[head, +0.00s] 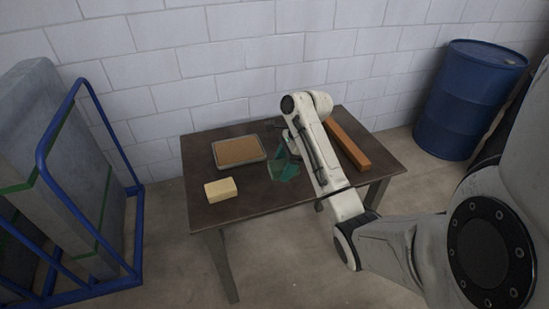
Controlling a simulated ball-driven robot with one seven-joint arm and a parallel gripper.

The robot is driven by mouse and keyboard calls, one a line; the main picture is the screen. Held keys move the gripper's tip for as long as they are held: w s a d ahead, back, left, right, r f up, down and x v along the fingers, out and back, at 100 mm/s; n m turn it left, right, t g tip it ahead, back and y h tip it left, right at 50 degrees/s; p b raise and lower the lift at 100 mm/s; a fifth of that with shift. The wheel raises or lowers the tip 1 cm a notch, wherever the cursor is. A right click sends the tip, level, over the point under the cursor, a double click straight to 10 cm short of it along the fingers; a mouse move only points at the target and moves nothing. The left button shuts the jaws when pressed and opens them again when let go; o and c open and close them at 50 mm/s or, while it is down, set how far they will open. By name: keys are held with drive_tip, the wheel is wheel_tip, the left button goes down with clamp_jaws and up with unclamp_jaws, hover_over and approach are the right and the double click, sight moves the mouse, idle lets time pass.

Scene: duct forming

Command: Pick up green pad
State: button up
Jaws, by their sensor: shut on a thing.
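The green pad (289,172) is a small dark green piece near the middle of the brown table (240,211). My gripper (281,161) is over the table at the pad, shut on it. The arm comes in from the right and hides part of the gripper and the table behind it. I cannot tell whether the pad still touches the tabletop.
A tray with a brown surface (239,151) lies left of my gripper, and a pale yellow block (221,190) lies in front of it. A long orange-brown bar (347,145) lies on the right. A blue drum (466,100) and a blue cart (137,235) flank the table.

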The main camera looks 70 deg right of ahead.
drive_tip(key=s+a+r+p, duration=0.3)
drive_tip(key=s+p, duration=0.3)
drive_tip(key=shift+a, duration=0.35)
drive_tip(key=o, duration=0.5)
drive_tip(key=c, duration=0.4)
